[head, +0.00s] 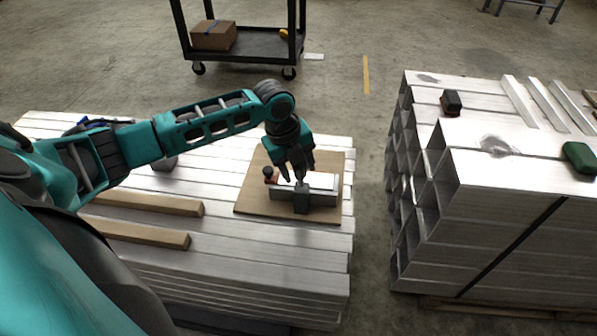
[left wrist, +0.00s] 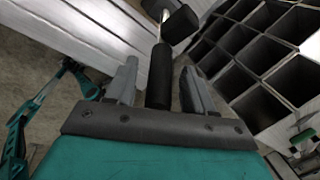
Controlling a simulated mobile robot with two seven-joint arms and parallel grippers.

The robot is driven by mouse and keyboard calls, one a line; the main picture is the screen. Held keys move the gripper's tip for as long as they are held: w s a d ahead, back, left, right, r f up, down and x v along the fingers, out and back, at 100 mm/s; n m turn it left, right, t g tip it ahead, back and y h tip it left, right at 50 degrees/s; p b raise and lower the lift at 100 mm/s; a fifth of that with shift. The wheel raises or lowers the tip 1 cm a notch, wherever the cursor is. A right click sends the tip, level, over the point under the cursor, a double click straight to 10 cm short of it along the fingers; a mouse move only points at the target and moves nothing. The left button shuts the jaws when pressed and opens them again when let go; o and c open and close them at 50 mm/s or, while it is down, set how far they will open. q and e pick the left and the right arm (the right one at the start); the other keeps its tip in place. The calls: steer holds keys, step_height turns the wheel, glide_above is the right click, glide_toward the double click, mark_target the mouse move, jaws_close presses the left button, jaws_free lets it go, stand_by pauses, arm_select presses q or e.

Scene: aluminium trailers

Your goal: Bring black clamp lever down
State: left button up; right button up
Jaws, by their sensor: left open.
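My left gripper (head: 294,174) is open and points down over the wooden board on the left aluminium stack. A dark clamp body (head: 301,201) stands at the front of a light metal piece (head: 322,182) on that board. In the left wrist view, a black lever grip (left wrist: 160,78) stands between the two open fingers of my left gripper (left wrist: 157,68). A thin bright rod joins the grip to a dark block (left wrist: 180,26) beyond the fingertips. Whether a finger touches the grip is unclear. In the head view the lever is hard to make out. My right gripper is out of view.
The wooden board (head: 252,202) lies near the stack's right end. A small red and black item (head: 268,175) sits left of the gripper. Wooden strips (head: 150,236) lie at left. A second aluminium stack (head: 500,190) stands right, across a floor gap. A cart (head: 255,45) stands behind.

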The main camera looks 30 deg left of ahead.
arm_select(q)
steer(key=shift+d+f, duration=0.1)
steer(key=shift+f, duration=0.5)
jaws_close()
